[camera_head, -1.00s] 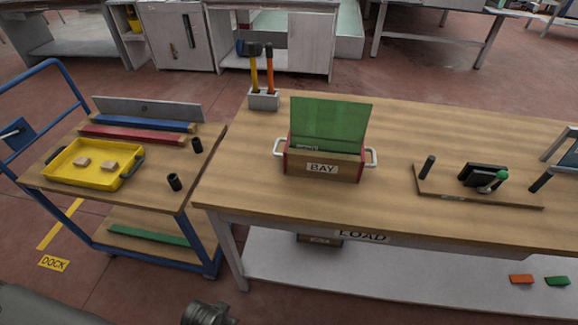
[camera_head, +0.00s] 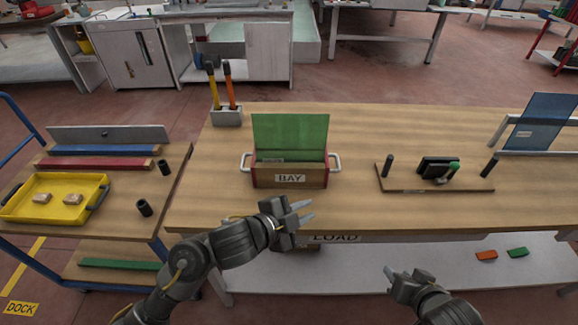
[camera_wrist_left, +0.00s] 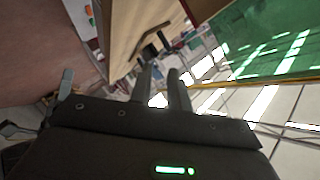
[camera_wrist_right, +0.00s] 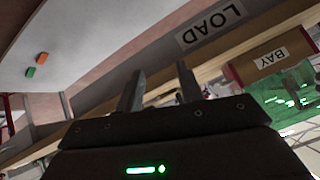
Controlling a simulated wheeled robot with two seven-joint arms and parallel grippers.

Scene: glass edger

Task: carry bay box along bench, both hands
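The bay box (camera_head: 290,177) is an open wooden box with red ends, a "BAY" label and white side handles (camera_head: 246,162) (camera_head: 334,162). It sits on the wooden bench (camera_head: 370,128), and a green sheet (camera_head: 290,137) stands up in it. Its labelled front also shows in the right wrist view (camera_wrist_right: 268,62). My left gripper (camera_head: 308,211) is open and empty, in front of the box near the bench's front edge. My right gripper (camera_head: 398,272) is open and empty, lower and further right, in front of the bench. Neither touches the box.
A block with two upright tools (camera_head: 227,116) stands behind-left of the box. A board with a black fixture (camera_head: 437,167) lies right, beside a rack with a blue pane (camera_head: 541,122). A cart with a yellow tray (camera_head: 58,211) stands left. Bench top around the box is clear.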

